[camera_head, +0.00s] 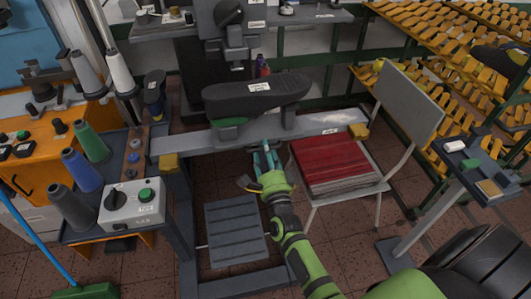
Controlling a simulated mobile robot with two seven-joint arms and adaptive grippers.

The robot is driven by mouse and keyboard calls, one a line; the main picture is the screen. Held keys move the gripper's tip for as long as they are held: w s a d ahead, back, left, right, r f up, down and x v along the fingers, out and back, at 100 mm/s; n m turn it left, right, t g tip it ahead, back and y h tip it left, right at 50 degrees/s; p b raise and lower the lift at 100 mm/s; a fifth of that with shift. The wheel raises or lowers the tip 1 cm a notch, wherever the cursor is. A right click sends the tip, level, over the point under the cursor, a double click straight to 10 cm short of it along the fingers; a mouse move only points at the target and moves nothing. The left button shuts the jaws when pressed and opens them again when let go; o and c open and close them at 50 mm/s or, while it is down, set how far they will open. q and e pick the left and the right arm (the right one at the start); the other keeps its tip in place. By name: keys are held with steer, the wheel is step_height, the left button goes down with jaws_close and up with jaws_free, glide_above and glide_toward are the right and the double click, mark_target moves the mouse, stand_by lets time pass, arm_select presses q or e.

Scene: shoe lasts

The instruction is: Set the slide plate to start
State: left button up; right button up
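The machine in the middle has a grey horizontal rail (310,127) with a yellow block at each end. A black, sole-shaped plate (240,98) with a white label sits above the rail; it looks like the slide plate. A green piece (229,122) shows under its left part. My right gripper (265,152) reaches up from below, its teal fingers just in front of the rail's front edge, below the plate. Its fingers look apart, with nothing clearly between them. Whether they touch the rail is unclear. My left gripper is not in view.
A chair with a red stack (330,160) stands right of my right gripper. A control box (132,205) and thread cones (82,170) stand on the left stand. Racks of yellow lasts (450,100) fill the right back. A grey slatted pedal (235,232) lies below.

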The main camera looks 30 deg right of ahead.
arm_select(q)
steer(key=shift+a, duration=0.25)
arm_select(e)
steer(key=v, duration=1.2)
